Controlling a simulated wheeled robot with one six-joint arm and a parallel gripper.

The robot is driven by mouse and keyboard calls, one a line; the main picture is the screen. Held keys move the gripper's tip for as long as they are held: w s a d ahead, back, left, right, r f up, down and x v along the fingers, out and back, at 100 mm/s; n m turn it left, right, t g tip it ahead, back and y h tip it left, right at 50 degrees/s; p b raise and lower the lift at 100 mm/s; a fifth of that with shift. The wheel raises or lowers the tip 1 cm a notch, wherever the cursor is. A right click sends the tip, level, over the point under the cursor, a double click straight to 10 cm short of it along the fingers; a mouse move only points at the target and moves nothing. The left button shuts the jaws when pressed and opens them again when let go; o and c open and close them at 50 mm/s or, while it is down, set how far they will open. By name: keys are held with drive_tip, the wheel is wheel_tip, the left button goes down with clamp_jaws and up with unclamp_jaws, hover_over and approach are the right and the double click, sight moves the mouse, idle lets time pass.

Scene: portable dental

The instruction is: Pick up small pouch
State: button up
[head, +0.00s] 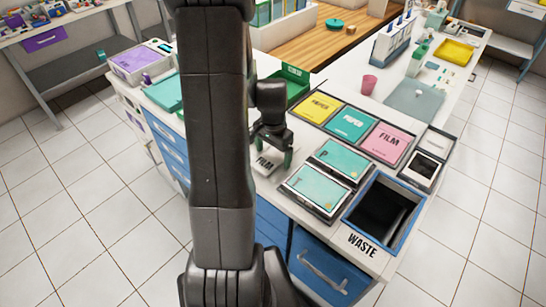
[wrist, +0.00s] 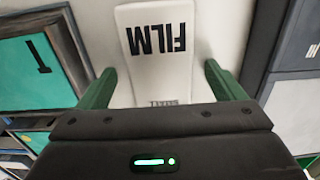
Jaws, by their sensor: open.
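A small white pouch with black "FILM" lettering (head: 264,163) lies on the white counter. In the wrist view the pouch (wrist: 155,75) is upside down, centred between the fingers, with its near end hidden by my gripper body. My gripper (head: 271,150) is above the counter at the pouch, and its green fingers (wrist: 160,85) are open, one on each side of it. Counter surface shows between each finger and the pouch, and nothing is gripped.
Teal panels (head: 318,190) sit right of the pouch, with a yellow panel (head: 318,107) and a pink "FILM" panel (head: 384,142) behind. An open waste bin (head: 405,190) is at the front right. A green box (head: 296,80) stands behind my gripper.

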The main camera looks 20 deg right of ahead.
drive_tip(key=c, duration=1.1)
